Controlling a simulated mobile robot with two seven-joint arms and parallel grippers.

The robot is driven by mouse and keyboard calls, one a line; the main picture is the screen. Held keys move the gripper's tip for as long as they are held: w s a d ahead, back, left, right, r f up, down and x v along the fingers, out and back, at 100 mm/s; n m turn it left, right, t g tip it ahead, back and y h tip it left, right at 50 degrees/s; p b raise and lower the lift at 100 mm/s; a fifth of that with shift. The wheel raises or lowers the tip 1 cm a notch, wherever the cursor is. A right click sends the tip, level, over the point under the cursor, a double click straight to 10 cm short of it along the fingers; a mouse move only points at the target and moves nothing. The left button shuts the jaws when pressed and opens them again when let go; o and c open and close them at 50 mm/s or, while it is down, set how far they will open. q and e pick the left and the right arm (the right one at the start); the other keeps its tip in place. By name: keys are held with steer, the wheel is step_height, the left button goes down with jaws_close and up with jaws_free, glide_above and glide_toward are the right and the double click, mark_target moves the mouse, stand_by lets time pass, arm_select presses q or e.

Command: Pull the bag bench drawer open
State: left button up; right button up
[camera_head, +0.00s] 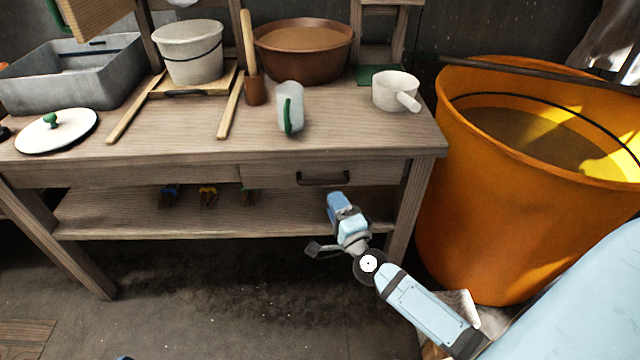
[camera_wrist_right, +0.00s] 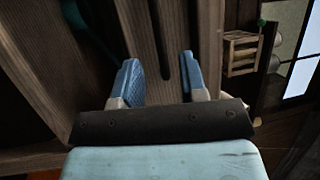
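The bench drawer (camera_head: 270,176) is the right part of the wooden front under the bench top and looks shut, its face about level with the panel beside it. Its dark bar handle (camera_head: 323,183) is on the front. My right gripper (camera_head: 337,198) is just below the handle in the head view, and I cannot tell whether it touches it. In the right wrist view my right gripper (camera_wrist_right: 163,82) has its two blue fingers wide apart. A dark narrow strip shows between them; I cannot tell if it is the handle.
On the bench top (camera_head: 190,140) stand a white bucket (camera_head: 190,52), a brown bowl (camera_head: 303,38), a green-handled mug (camera_head: 291,105) and a white pot (camera_head: 395,90). A large orange tub (camera_head: 470,220) stands close to the bench's right end. The floor (camera_head: 220,300) before the bench is clear.

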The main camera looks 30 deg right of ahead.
mark_target(322, 183)
steer(key=x, duration=0.7)
steer(key=shift+w, duration=0.35)
jaws_close()
